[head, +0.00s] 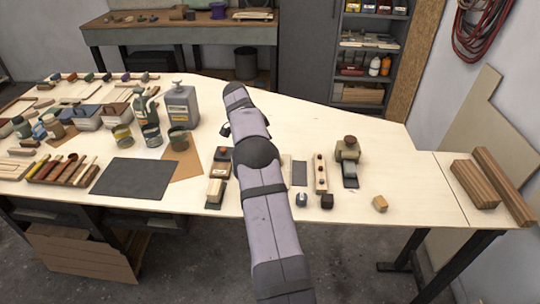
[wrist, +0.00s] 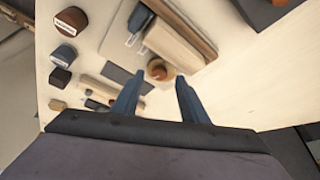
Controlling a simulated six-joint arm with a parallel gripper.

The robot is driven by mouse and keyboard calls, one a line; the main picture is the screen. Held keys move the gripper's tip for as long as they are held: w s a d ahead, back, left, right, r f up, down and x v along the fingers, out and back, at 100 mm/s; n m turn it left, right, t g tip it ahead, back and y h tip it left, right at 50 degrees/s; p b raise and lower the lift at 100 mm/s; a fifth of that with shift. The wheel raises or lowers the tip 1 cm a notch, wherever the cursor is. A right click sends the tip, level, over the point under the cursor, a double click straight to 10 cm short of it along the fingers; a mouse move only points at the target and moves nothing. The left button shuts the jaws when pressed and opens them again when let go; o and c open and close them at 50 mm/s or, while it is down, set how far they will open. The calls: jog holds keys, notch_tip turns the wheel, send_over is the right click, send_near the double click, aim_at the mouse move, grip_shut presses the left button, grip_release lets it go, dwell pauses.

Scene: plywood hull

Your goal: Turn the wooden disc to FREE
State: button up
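In the wrist view a small round wooden piece (wrist: 159,70), orange-brown with a paler rim, lies beyond my fingertips, beside a long wooden block (wrist: 175,42). It looks like the disc, but I cannot read any FREE mark or tell its turn. My gripper (wrist: 158,92) is open, with its two dark blue fingers apart and nothing between them. The round piece shows in the gap between the fingers, and I see no contact. In the head view my arm covers the middle of the bench and hides this spot; the fingers cannot be made out there.
Small blocks stand at the left of the wrist view, including a brown-topped one (wrist: 70,20). In the head view a green device with a brown knob (head: 347,150) and a button strip (head: 320,175) stand right of my arm. The bench (head: 330,115) is clear behind them.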

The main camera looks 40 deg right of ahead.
jog(key=shift+b+v, duration=0.3)
jog(key=shift+v, duration=2.1)
jog(key=shift+a, duration=0.1)
jog(key=shift+a, duration=0.2)
jog(key=s+a+n+y, duration=0.1)
jog(key=s+a+n, duration=0.1)
jog(key=a+n, duration=0.35)
jog(key=s+a+n+t, duration=0.1)
jog(key=s+a+n, duration=0.15)
jog(key=a, duration=0.55)
jog(key=s+a+n+y, duration=0.1)
jog(key=s+a+n, duration=0.1)
jog(key=a+n, duration=0.35)
jog(key=s+a+f+n+y, duration=0.1)
jog(key=s+a+f+n, duration=0.2)
jog(key=s+a, duration=0.4)
jog(key=s+a+f+n+y, duration=0.1)
jog(key=s+a+f+n, duration=0.3)
jog(key=s, duration=0.9)
jog(key=a, duration=0.3)
jog(key=shift+s+a, duration=0.4)
